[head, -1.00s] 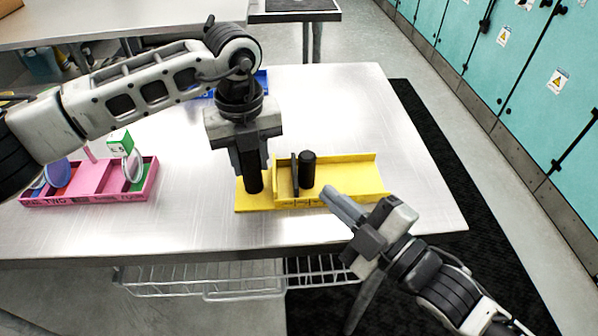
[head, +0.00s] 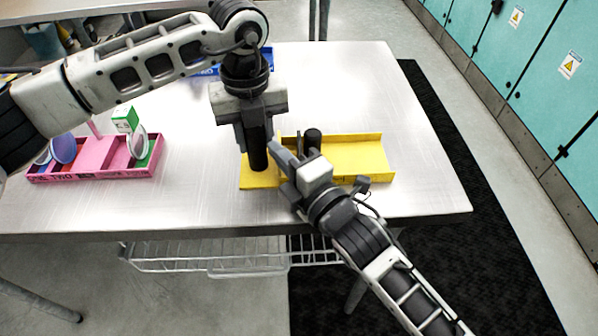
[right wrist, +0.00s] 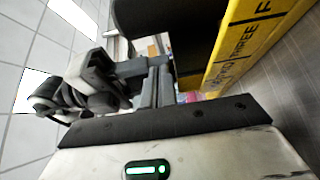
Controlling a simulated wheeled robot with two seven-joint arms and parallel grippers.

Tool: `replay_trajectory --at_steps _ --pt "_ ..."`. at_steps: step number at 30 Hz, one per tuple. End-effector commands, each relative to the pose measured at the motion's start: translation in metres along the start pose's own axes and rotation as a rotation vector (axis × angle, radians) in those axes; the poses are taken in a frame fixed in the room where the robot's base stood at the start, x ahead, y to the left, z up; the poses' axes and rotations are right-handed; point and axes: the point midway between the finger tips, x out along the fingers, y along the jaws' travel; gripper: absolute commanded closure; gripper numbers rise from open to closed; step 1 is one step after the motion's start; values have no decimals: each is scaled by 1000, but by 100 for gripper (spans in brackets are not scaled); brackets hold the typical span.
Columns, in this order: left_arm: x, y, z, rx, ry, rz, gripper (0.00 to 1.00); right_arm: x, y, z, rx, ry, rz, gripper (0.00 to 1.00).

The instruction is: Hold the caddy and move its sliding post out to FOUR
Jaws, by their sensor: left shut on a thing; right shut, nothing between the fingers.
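The yellow caddy (head: 352,155) lies on the metal table, with a black upright handle (head: 257,150) at its left end. My left gripper (head: 256,140) is shut on this handle from above. The sliding post (head: 312,140) is a short black cylinder standing in the caddy, partly hidden by my right gripper (head: 284,158). My right gripper is shut and empty at the caddy's near side, left of the post; whether it touches the post I cannot tell. In the right wrist view the caddy's yellow side (right wrist: 245,45) shows the words THREE and part of another label.
A blue caddy (head: 207,70) is behind my left arm. The table (head: 425,165) is clear right of the yellow caddy.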

Motion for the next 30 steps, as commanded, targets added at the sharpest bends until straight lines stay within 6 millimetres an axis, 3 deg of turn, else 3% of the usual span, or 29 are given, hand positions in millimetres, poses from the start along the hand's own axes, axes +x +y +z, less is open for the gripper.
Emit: replay_trajectory --at_steps 1,7,22,30 --pt "-1 0 0 -1 -1 -1 100 -7 -2 13 -10 -4 -6 100" --pt "0 0 0 -1 -1 -1 100 -14 -2 32 -6 -3 -4 100" --pt "-1 0 0 -1 -1 -1 100 -18 -2 41 -7 -4 -4 100" --pt "0 0 0 -1 0 0 100 -47 -3 86 -12 -6 -8 100"
